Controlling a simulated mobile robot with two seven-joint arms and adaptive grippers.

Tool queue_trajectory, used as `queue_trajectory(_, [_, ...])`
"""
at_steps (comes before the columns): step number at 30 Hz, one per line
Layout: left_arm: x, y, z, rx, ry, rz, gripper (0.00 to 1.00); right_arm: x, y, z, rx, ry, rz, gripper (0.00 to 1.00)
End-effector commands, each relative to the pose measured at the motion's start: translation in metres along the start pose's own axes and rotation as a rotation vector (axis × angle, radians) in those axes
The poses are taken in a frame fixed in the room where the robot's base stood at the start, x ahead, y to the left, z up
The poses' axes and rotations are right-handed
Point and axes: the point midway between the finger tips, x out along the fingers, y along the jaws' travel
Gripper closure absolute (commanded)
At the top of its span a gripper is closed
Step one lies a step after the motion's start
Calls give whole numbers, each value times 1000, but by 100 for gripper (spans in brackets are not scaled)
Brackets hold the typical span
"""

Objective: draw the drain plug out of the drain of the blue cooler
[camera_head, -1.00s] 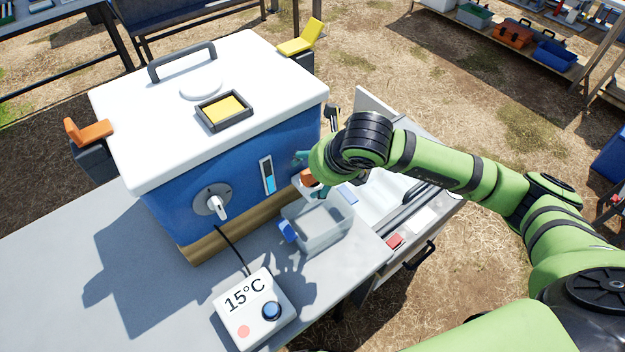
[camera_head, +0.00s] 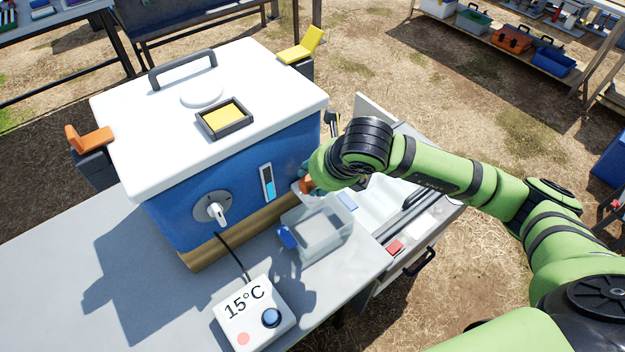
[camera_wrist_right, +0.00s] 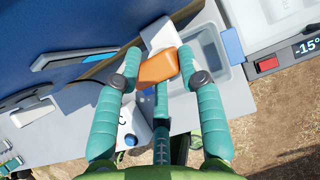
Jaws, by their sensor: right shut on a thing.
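The blue cooler (camera_head: 235,165) with a white lid stands on the grey table. The orange drain plug (camera_head: 306,184) is at the lower right of its front face, and it also shows in the right wrist view (camera_wrist_right: 158,69). My right gripper (camera_head: 309,180) is shut on the plug, with its teal fingertips (camera_wrist_right: 158,66) on either side of it close to the blue wall. The drain itself is hidden, so I cannot tell how deep the plug sits. My left gripper is not in view.
A clear tub (camera_head: 345,238) with a blue clip stands just below the plug. A white 15°C control box (camera_head: 254,308) with a cable is in front. An open white chest (camera_head: 385,205) is right of the cooler. The table's left part is clear.

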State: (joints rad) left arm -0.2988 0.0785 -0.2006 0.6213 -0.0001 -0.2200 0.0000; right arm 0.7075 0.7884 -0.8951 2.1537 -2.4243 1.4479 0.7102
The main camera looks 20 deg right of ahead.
Motion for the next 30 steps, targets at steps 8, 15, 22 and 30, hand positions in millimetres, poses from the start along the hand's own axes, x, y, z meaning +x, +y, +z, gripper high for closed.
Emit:
queue_trajectory(8, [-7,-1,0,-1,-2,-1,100,-13,0,11,0,-13,2,92])
queue_trajectory(15, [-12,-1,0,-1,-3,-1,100,-21,0,15,0,-11,2,100])
queue_trajectory(22, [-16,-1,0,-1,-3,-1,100,-29,0,19,0,-9,1,100])
queue_trajectory(30, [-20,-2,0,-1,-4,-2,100,-36,0,24,0,-9,2,100])
